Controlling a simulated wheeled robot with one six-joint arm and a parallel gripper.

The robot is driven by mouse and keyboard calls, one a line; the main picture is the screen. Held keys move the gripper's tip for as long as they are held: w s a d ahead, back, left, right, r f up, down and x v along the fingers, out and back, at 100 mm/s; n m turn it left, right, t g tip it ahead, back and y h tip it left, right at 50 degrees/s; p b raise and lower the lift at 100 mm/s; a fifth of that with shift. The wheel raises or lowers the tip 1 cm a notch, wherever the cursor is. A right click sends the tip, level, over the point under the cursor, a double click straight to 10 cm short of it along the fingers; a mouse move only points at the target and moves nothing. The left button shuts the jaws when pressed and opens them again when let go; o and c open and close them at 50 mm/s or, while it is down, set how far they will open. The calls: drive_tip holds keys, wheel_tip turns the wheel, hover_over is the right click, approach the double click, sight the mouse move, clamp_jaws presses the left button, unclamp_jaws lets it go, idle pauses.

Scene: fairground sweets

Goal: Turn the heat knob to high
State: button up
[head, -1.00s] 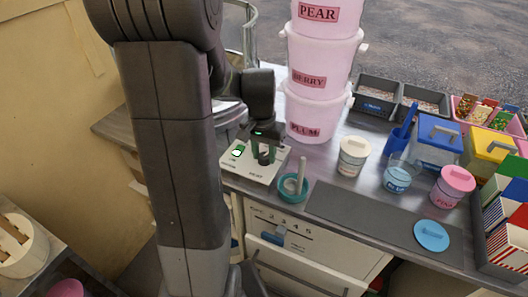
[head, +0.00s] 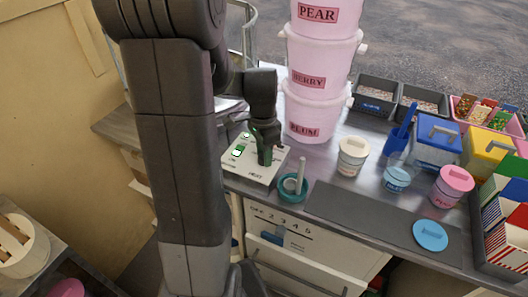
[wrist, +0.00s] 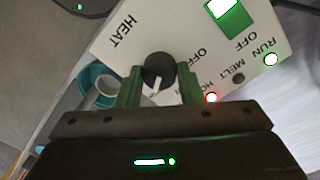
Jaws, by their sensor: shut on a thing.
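The heat knob (wrist: 158,69) is a round black knob with a white pointer line, on a white control box (head: 235,172). In the wrist view its pointer points down toward my gripper's palm, slightly left. My gripper (wrist: 161,82) is shut on the knob, one finger on each side. In the head view my gripper (head: 268,158) points down at the box and hides the knob. The word HEAT is printed beside the knob. A lit green switch (wrist: 233,18) is on the box.
A teal bowl (head: 291,189) with a pale upright handle stands right beside the box. Stacked pink tubs (head: 318,118) rise behind it. A cream-lidded tub (head: 352,157) stands to the right. A drawer (head: 300,265) below the counter stands partly out.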

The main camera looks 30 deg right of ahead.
idle(0.4)
drive_tip(key=o, duration=1)
drive_tip(key=shift+c, duration=0.2)
wheel_tip(320, 180, up, 14)
drive_tip(key=shift+w, duration=0.35)
drive_tip(key=shift+f, duration=0.15)
drive_tip(key=f, duration=1.4)
drive_tip(key=shift+s, duration=0.35)
drive_tip(key=shift+r, duration=0.1)
